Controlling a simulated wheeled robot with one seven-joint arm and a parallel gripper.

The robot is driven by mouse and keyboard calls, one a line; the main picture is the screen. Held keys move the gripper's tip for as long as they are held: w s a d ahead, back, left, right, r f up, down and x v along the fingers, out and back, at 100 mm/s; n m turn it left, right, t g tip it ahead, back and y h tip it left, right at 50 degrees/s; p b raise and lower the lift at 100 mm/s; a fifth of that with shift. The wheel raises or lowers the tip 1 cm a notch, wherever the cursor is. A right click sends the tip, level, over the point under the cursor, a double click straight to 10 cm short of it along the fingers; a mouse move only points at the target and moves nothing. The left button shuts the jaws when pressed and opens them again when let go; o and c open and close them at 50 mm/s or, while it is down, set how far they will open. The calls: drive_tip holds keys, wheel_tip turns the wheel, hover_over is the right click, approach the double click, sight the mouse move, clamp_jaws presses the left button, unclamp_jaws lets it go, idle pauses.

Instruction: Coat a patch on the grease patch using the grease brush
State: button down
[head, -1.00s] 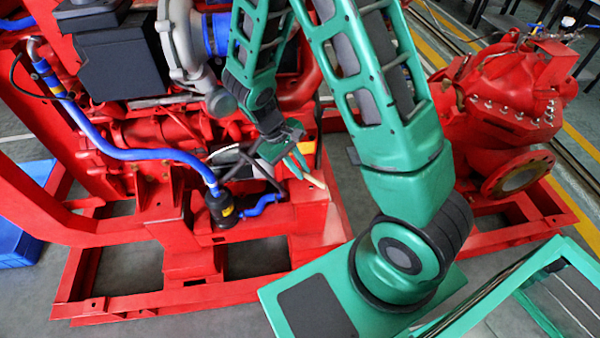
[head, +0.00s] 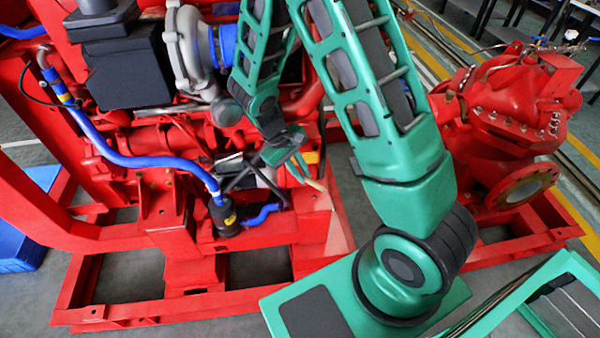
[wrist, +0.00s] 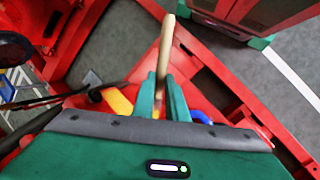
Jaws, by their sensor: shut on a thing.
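My gripper (head: 298,170) hangs over the red pumpset's lower frame, right of the black canister with the blue hose. It is shut on the grease brush. The brush's pale wooden handle (wrist: 165,52) sticks out past the two green fingers (wrist: 162,97) in the wrist view. The handle end (head: 318,185) also shows in the head view. The bristles are hidden, and I cannot tell whether they touch anything. I cannot make out the grease patch for certain. A yellow-orange surface (wrist: 117,101) lies beside the fingers in the wrist view.
The black canister (head: 224,214) and blue hose (head: 150,153) are left of my gripper. The engine rises behind it. A red pump casing (head: 510,105) stands at the right. Red frame rails (head: 180,310) run along the front, with grey floor beyond.

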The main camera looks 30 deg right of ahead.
drive_tip(key=shift+w+d+r, duration=0.1)
drive_tip(key=shift+w+d, duration=0.15)
drive_tip(key=shift+w, duration=0.5)
drive_tip(key=shift+w+d+r, duration=0.2)
drive_tip(key=shift+w+d, duration=0.05)
drive_tip(key=shift+s+d, duration=0.1)
drive_tip(key=d, duration=0.1)
drive_tip(key=s+d, duration=0.1)
drive_tip(key=d, duration=0.1)
drive_tip(key=shift+s+d+f, duration=0.15)
drive_tip(key=shift+d+f, duration=0.05)
drive_tip(key=shift+d, duration=0.1)
idle(0.4)
drive_tip(key=shift+a, duration=0.1)
drive_tip(key=shift+w+a, duration=0.2)
drive_tip(key=shift+a, duration=0.95)
drive_tip(key=shift+w+a, duration=0.2)
drive_tip(key=shift+a, duration=0.9)
